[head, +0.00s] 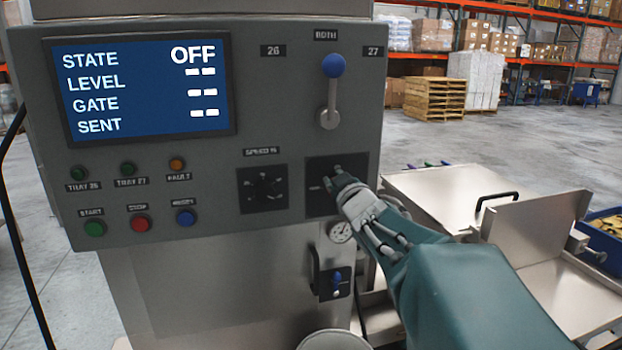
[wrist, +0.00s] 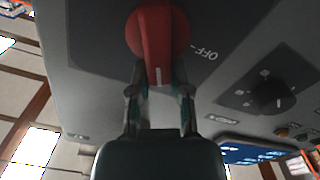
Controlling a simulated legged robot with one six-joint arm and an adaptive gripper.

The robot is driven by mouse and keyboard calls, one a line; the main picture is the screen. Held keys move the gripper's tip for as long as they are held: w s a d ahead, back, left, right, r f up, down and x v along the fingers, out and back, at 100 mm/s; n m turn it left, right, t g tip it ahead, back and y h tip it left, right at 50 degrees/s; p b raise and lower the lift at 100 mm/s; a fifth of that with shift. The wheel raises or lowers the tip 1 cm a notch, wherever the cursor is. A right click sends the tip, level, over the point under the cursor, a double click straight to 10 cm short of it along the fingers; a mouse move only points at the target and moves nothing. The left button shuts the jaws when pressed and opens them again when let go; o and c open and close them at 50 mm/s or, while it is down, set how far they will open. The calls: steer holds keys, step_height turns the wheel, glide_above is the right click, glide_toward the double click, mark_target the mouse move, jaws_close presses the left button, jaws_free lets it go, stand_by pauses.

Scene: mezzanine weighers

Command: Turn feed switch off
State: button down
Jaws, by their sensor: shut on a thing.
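The feed switch is a red rotary knob (wrist: 152,35) on a dark plate, seen in the wrist view. Its handle points down in that picture, a white mark on it, and the OFF label (wrist: 203,52) lies to its right. The handle does not point at that label. My gripper (wrist: 158,88) is shut on the handle, one finger on each side. In the head view my gripper (head: 340,186) reaches the switch plate (head: 320,168) and hides the knob. The display (head: 140,88) reads STATE OFF, with dashes on other lines.
Left of the switch plate is a black speed dial (head: 263,190). A blue-knobbed lever (head: 331,90) stands above it at BOTH. Green, red and blue buttons (head: 140,222) line the lower left. A gauge (head: 341,231) sits just below. Steel trays (head: 460,190) stand right.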

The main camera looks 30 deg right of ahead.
mark_target(326, 190)
steer(key=f+n, duration=0.1)
steer(key=n, duration=0.2)
steer(key=f+n, duration=0.1)
steer(key=n, duration=0.2)
steer(key=a+n, duration=0.1)
steer(key=n, duration=0.2)
steer(key=shift+w+f+n, duration=0.15)
steer(key=shift+f+n, duration=0.15)
steer(key=shift+f, duration=0.1)
steer(key=shift+f+n, duration=0.3)
steer(key=shift+n, duration=1)
